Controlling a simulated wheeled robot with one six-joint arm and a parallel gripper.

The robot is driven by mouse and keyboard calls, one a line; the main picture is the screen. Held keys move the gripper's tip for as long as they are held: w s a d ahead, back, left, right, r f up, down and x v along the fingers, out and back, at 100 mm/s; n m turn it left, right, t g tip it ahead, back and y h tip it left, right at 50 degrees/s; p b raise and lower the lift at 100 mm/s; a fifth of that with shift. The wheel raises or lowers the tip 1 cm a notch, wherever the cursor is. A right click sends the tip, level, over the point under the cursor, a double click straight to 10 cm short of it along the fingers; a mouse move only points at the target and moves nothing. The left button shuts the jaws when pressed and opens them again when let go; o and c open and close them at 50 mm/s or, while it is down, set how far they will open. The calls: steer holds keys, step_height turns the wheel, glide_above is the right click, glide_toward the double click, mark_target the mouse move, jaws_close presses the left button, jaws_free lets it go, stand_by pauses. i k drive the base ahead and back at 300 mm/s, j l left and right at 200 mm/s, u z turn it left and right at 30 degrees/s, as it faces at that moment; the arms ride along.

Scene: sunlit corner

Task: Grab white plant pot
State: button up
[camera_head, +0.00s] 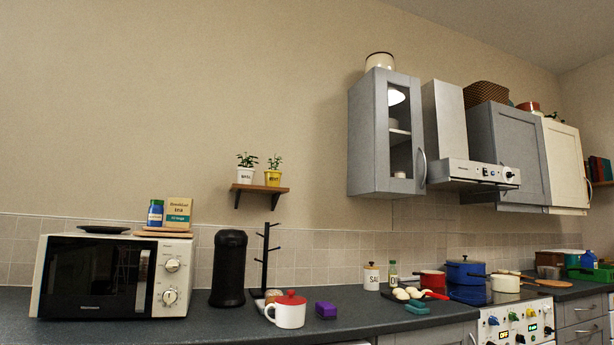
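The white plant pot (245,176) stands upright on the left part of a small wooden wall shelf (260,188). It has dark lettering on its front and a green plant in it. A yellow plant pot (272,178) with a plant stands close beside it on the right. My gripper is not in view.
Below the shelf, a black mug tree (265,258), a black cylinder (229,268) and a red-lidded white pot (288,312) stand on the dark counter (345,322). A microwave (115,277) is at left. A grey wall cabinet (372,140) is right of the shelf. The wall around the shelf is bare.

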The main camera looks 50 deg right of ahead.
mark_target(244, 175)
steer(key=z, duration=1.2)
